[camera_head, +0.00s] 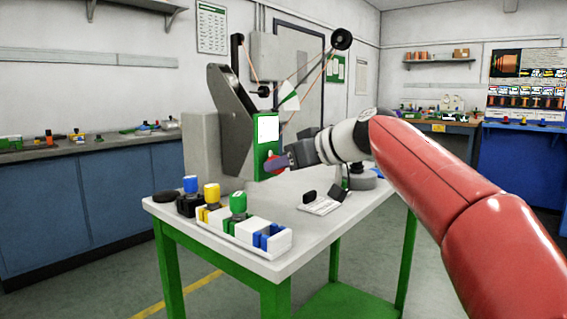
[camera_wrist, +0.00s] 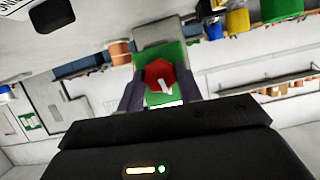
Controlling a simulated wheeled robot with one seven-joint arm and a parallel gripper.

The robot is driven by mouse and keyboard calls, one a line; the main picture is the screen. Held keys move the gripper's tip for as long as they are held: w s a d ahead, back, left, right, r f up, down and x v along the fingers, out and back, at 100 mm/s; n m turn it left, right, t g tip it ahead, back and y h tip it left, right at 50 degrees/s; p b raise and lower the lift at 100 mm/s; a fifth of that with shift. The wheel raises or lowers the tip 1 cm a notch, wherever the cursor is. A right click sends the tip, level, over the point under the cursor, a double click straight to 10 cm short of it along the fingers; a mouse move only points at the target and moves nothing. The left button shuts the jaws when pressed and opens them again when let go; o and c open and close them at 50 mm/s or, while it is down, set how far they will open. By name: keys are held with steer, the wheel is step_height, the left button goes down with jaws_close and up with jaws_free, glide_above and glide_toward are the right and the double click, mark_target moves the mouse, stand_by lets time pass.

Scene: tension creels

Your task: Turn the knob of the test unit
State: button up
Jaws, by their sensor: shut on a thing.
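The test unit (camera_head: 233,110) stands on the white-topped table, a dark upright housing with a green front panel and wire running over pulleys. Its red knob (camera_head: 274,163) is low on the green panel, partly hidden by my gripper in the head view. In the wrist view the red knob (camera_wrist: 160,76) has a white pointer mark and sits between the two fingers. My gripper (camera_wrist: 162,92) is shut on the knob, one finger on each side. In the head view my gripper (camera_head: 281,161) reaches the panel from the right.
The table (camera_head: 275,268) has green legs. At its front left stands a white tray (camera_head: 277,246) with coloured parts, beside blue, yellow and green-topped pieces (camera_head: 211,193). A card with dark items (camera_head: 320,205) lies right of the unit. Blue cabinets (camera_head: 90,200) line the left wall.

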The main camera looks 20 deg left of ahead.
steer(key=m+g+y+p, duration=0.1)
steer(key=m, duration=0.1)
steer(key=m+g+y+p, duration=0.1)
steer(key=m, duration=0.2)
steer(key=m+g+y+p, duration=0.1)
steer(key=m, duration=0.1)
steer(key=shift+w+d+f+g, duration=0.1)
steer(key=shift+w+d+g, duration=0.05)
steer(key=shift+w+g, duration=0.2)
stand_by(0.4)
steer(key=shift+m, duration=0.3)
steer(key=o, duration=1)
steer(key=v, duration=0.7)
steer(key=shift+d+b, duration=0.35)
steer(key=shift+d, duration=0.05)
